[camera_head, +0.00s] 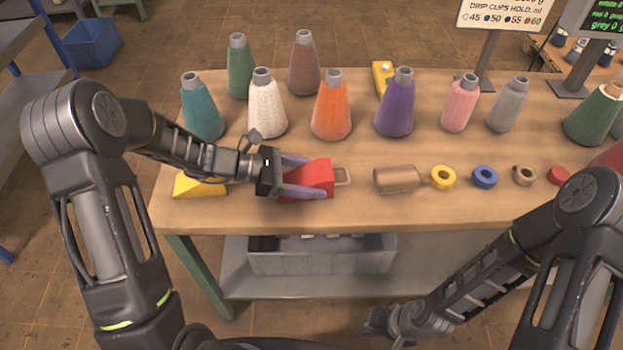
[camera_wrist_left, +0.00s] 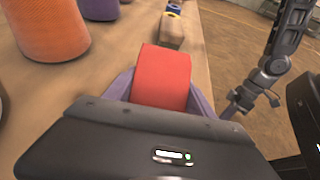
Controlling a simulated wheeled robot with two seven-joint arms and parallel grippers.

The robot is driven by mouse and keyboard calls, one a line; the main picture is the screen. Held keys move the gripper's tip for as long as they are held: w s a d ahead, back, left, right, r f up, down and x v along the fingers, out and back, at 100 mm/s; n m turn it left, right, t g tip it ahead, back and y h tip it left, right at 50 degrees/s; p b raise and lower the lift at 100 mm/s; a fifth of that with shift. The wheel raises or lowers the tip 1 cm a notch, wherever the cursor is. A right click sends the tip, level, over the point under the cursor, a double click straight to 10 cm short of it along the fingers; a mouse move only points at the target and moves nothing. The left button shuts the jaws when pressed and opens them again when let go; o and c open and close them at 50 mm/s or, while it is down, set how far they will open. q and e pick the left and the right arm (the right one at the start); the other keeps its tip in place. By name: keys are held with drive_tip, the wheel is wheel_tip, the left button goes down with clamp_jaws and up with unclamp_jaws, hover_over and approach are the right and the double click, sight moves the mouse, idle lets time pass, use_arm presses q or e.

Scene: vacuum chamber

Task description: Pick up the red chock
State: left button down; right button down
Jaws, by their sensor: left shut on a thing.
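The red chock (camera_head: 318,178) is a wedge near the front edge of the wooden table, left of the middle. It also fills the jaws in the left wrist view (camera_wrist_left: 161,77). My left gripper (camera_head: 308,178) is shut on it, with one purple finger on each side. I cannot tell whether the chock touches the table. My right gripper (camera_head: 378,322) is low, in front of the table and away from its top. I cannot tell whether its fingers are open or shut.
A yellow wedge (camera_head: 199,187) lies under my left forearm. A brown wooden block (camera_head: 396,179) and coloured rings, such as the yellow ring (camera_head: 443,177), lie to the right. Cones, such as the orange cone (camera_head: 331,106), stand behind. A grey bin (camera_head: 322,262) sits below.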

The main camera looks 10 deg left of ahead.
sight(311, 173)
use_arm(q)
drive_tip(key=shift+r, duration=0.15)
wheel_tip(311, 173, up, 10)
drive_tip(key=shift+f, duration=0.1)
idle(0.3)
